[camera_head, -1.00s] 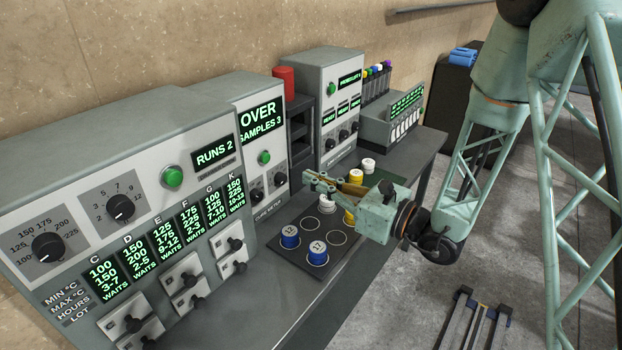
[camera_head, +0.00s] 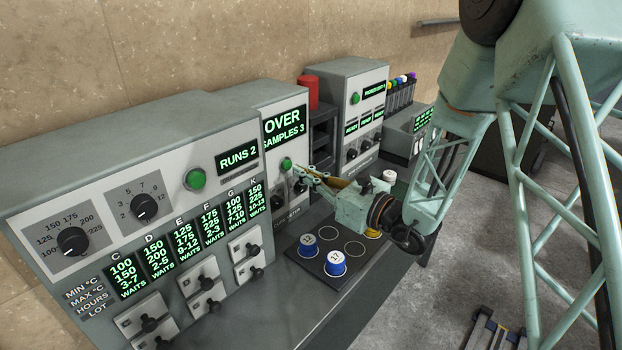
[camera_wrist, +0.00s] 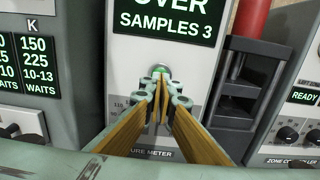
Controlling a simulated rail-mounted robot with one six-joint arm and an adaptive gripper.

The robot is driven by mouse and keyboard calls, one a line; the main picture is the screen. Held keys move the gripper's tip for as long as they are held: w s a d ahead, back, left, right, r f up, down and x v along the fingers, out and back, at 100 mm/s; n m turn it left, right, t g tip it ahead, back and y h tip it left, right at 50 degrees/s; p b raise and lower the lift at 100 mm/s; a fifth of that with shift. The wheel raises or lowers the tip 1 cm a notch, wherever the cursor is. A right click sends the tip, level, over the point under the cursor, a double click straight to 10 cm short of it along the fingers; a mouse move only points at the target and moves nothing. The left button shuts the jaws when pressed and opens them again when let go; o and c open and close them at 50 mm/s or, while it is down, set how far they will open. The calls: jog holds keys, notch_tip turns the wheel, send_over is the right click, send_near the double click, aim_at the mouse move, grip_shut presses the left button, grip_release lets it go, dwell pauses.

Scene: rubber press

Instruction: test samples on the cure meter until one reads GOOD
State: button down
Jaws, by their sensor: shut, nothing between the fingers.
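The cure meter (camera_head: 258,108) stands mid-bench. Its display (camera_head: 285,126) reads OVER, SAMPLES 3, and shows in the wrist view as SAMPLES 3 (camera_wrist: 166,29). Its round green button (camera_head: 286,163) is on the front panel. My gripper (camera_head: 305,172) is shut and empty, with its fingertips at the cure meter's front. In the wrist view the fingertips (camera_wrist: 162,82) overlap the button, whose edge (camera_wrist: 161,69) shows just above them. I cannot tell if they touch it.
The large left panel (camera_head: 60,205) shows RUNS 2, dials, lot columns and switches. A red cylinder (camera_head: 307,92) stands on a dark rack (camera_head: 322,135). The zone controller (camera_head: 347,85) is behind. A white-topped sample (camera_head: 389,176) stands beyond my gripper. A yellow one is mostly hidden beneath it.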

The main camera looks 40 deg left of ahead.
aim_at(289, 166)
jog(key=shift+w+a, duration=0.1)
jog(key=shift+a, duration=0.8)
jog(key=shift+w+a+b, duration=0.1)
jog(key=shift+a+b, duration=0.25)
jog(key=shift+a, duration=0.55)
jog(key=shift+d, duration=0.1)
jog(key=shift+d+f, duration=0.1)
jog(key=shift+d, duration=0.6)
jog(key=s+d, duration=0.1)
jog(key=d, duration=1.1)
jog(key=shift+s+d, duration=0.15)
jog(key=shift+s, duration=0.2)
jog(key=shift+r, duration=0.2)
